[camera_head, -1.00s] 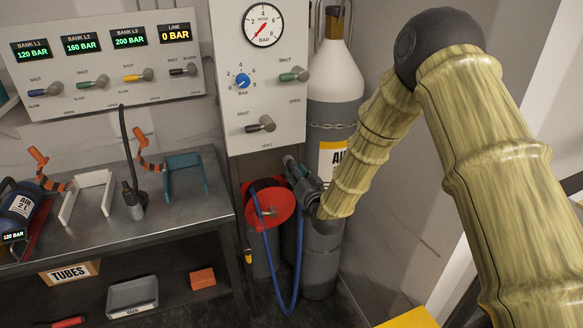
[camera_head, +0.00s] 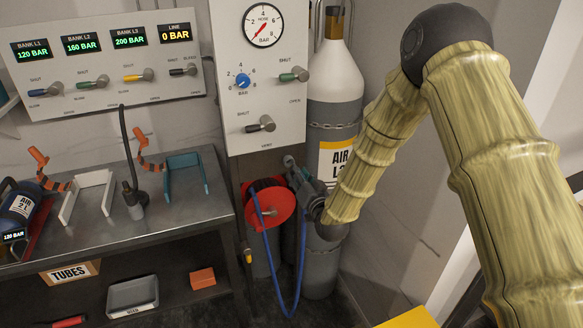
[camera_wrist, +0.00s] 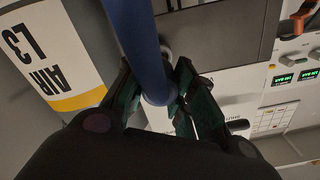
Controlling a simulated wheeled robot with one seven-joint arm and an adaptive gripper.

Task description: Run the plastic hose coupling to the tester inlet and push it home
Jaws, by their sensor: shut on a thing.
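My gripper (camera_head: 294,166) is in front of the lower edge of the gauge panel, between the red hose reel (camera_head: 272,207) and the tall air cylinder (camera_head: 332,105). In the wrist view my gripper (camera_wrist: 163,95) is shut around the end of the blue hose (camera_wrist: 139,40), which runs out between the fingers. In the head view the blue hose (camera_head: 303,240) hangs from my gripper in a loop toward the floor and back up to the reel. The coupling itself is mostly hidden by the fingers. I cannot make out the tester inlet clearly in either view.
The gauge panel (camera_head: 262,105) has levers and a blue knob. The bank panel (camera_head: 108,65) is to its left. The metal bench (camera_head: 185,222) holds a white cradle (camera_head: 88,193), a teal cradle (camera_head: 185,165) and a small cylinder (camera_head: 20,207). A grey bin (camera_head: 133,294) stands on the shelf below.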

